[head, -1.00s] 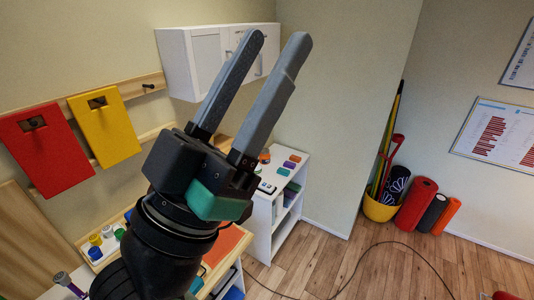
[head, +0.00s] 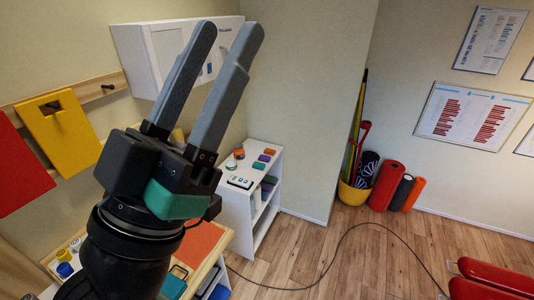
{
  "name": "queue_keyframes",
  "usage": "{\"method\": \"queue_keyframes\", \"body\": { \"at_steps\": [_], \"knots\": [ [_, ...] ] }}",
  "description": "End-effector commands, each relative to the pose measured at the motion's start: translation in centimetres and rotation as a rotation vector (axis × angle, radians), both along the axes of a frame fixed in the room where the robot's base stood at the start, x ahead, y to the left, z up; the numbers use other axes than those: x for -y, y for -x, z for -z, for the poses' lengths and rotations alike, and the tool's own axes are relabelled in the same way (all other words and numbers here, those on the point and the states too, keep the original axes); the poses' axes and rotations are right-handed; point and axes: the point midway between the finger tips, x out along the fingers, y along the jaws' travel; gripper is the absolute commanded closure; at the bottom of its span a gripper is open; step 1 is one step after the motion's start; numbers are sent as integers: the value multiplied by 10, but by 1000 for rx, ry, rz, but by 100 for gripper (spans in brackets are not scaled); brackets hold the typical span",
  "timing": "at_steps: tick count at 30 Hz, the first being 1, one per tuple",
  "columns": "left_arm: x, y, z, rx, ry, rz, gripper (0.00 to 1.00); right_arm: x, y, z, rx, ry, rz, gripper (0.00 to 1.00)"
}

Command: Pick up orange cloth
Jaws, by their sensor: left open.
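My left gripper (head: 224,38) is large in the head view, pointing up, its two grey fingers apart with nothing between them. A flat orange piece (head: 203,243), which may be the orange cloth, lies on the wooden table at the lower left, behind and below my gripper. My arm and wrist hide part of it. The gripper is well apart from it. My right gripper is not in view.
A white shelf (head: 262,205) with small coloured items stands behind the table. A white wall cabinet (head: 138,62) and a yellow board (head: 62,128) hang on the wall. A yellow bucket (head: 352,193) and rolled mats (head: 384,185) stand farther back. A cable crosses the open floor.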

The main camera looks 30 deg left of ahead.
Motion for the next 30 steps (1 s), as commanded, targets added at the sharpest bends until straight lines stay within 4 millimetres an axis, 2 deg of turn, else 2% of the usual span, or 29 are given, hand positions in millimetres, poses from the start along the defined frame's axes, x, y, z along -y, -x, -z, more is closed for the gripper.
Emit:
{"method": "queue_keyframes", "body": {
  "at_steps": [13,21,30],
  "knots": [
    [0,0,0,0,0,0,50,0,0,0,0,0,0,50],
    [0,0,0,0,0,0,1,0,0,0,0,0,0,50],
    [0,0,0,1,-15,-16,0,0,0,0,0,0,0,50]
  ]
}}
